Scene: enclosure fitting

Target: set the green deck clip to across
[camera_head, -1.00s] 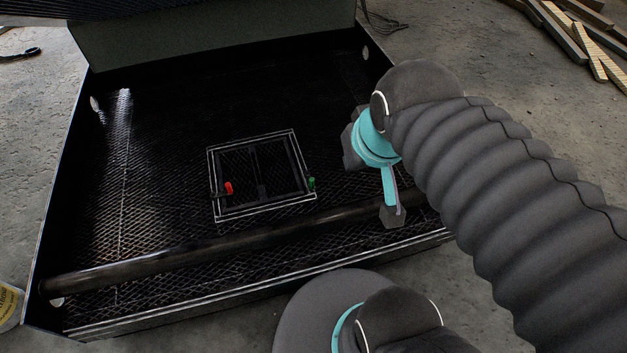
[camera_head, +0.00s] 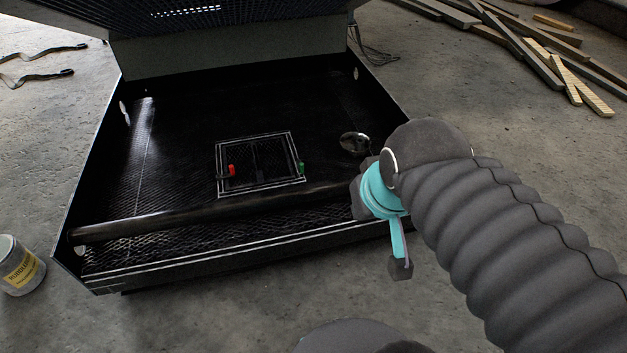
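The green deck clip (camera_head: 301,168) stands at the right edge of a white-outlined rectangular panel (camera_head: 262,188) on the black mesh deck. It is small, and I cannot tell which way it is turned. A red clip (camera_head: 232,170) sits at the panel's left side. My gripper (camera_head: 400,268) is to the right of the green clip, outside the enclosure's front right side in the picture, and apart from both clips. A dark finger end and a teal link of it show; whether the fingers are open or shut is hidden.
A thick dark bar (camera_head: 200,216) crosses the enclosure in front of the panel. A round shiny dark object (camera_head: 354,143) lies on the deck right of the panel. The enclosure's lid (camera_head: 230,40) is raised behind. A paint can (camera_head: 19,265) stands at left; boards (camera_head: 530,45) lie back right.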

